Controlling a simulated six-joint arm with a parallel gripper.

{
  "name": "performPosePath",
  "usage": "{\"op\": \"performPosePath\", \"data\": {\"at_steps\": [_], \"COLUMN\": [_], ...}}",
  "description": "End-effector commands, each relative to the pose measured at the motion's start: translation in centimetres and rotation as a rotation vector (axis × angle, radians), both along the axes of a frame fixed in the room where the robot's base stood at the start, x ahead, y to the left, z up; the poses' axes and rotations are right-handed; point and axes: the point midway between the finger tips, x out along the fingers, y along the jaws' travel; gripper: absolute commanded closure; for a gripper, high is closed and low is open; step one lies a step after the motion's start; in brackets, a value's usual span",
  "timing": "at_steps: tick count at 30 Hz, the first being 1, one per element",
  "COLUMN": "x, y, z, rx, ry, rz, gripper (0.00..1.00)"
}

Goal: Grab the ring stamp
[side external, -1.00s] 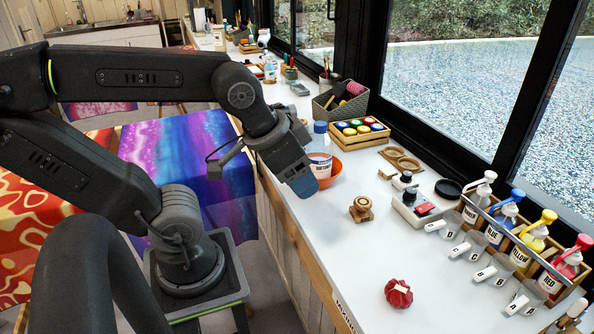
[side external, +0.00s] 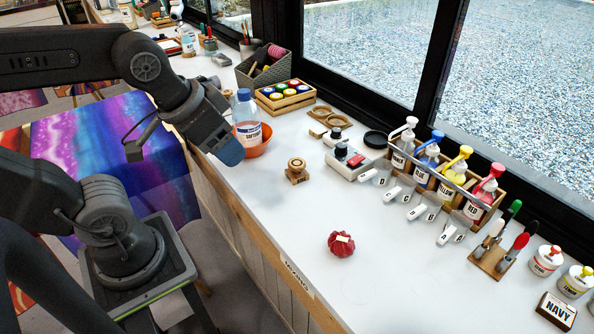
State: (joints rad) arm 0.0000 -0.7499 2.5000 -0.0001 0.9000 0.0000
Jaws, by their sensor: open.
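A small light-wood stamp (side external: 297,171) with a round, ring-marked top stands upright on the white counter. It looks like the ring stamp, though its underside is hidden. My gripper (side external: 231,153) is above the counter's front edge, to the left of this stamp and clear of it. The blue-grey fingertips point down and to the right. My gripper is open, with nothing seen between its fingers, though the gap is hard to make out from this side.
A bottle (side external: 246,122) in an orange bowl (side external: 262,146) stands close behind my gripper. A grey-white device (side external: 346,161) sits right of the stamp. A red tied bundle (side external: 341,244) lies nearer the front. A bottle rack (side external: 447,196) lines the window side. The counter between stamp and bundle is clear.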

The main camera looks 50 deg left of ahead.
Motion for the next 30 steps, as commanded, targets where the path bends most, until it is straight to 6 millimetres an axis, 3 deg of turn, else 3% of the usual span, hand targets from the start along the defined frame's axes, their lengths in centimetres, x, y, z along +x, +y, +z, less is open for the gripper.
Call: {"op": "performPosePath", "data": {"at_steps": [9,16,23,26,30], "x": [0.0,0.0,0.0,0.7,3.5], "y": [0.0,0.0,0.0,0.2,1.0], "z": [0.0,0.0,0.0,0.2,0.5], "rx": [0.0,0.0,-0.001,-0.015,-0.075], "ry": [0.0,0.0,0.001,0.015,0.076], "rz": [0.0,0.0,0.002,0.036,0.19], "gripper": [0.38,0.18,0.17,0.17,0.17]}}
